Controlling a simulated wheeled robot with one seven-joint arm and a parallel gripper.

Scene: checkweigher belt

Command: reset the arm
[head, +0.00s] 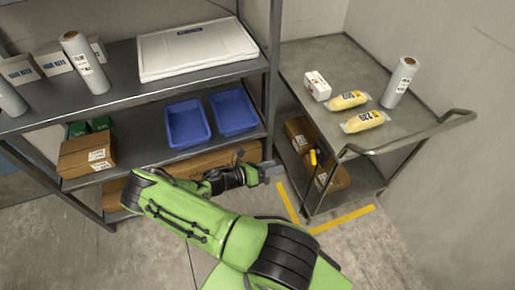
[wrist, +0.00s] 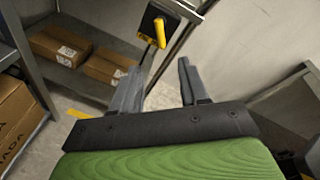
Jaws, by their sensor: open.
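My gripper (head: 270,171) is at the end of my green arm, in front of the lower shelf's right end and left of the cart. In the wrist view my gripper (wrist: 160,90) shows two grey fingers standing apart with nothing between them. It is open and empty. Beyond the fingers, the wrist view shows a yellow handle (wrist: 159,32) on a dark plate by the cart's frame. That yellow handle also shows in the head view (head: 313,157).
The steel shelf unit (head: 120,97) holds two blue bins (head: 187,123), a white flat case (head: 195,48) and boxes. The cart (head: 310,55) carries yellow packs (head: 363,121), a small white box (head: 317,86) and a roll (head: 399,83). Cartons (wrist: 65,47) lie on its lower deck. Yellow floor tape (head: 342,220) edges it.

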